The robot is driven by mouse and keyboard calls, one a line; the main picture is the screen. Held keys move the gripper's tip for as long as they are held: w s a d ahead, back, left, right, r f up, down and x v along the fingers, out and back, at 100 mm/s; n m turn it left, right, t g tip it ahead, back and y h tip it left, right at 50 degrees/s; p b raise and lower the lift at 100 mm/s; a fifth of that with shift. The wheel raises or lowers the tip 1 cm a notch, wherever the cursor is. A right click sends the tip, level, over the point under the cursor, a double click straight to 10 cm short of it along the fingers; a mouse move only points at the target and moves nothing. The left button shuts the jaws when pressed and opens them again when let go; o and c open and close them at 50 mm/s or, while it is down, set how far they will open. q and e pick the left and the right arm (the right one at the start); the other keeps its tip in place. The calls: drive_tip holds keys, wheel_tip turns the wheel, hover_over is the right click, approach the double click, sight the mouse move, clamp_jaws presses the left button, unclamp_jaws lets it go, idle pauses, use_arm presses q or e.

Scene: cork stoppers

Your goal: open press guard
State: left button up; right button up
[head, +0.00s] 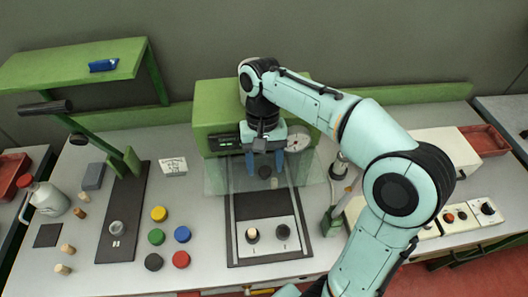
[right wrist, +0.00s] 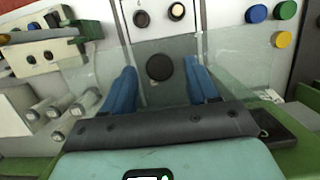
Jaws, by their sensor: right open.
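The green press (head: 212,118) stands at the back middle of the table, with a dial on its front. Its clear guard (head: 216,178) is a see-through sheet in front of the press; its exact tilt is hard to tell. It also shows in the right wrist view (right wrist: 240,62). My right gripper (head: 265,165) is open at the guard, blue fingers pointing down. A dark round knob (right wrist: 159,67) shows between the fingers (right wrist: 161,72), which appear apart from it. Whether the knob is on the guard is unclear. My left gripper is out of view.
A base plate (head: 234,250) with two round pieces lies before the press. Coloured discs (head: 182,234) and a green stand (head: 125,160) are to the left. A bottle (head: 50,200) stands far left. My right arm covers part of the right side, near a control box (head: 462,217).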

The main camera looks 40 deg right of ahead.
drive_tip(key=v, duration=1.2)
drive_tip(key=shift+p, duration=0.35)
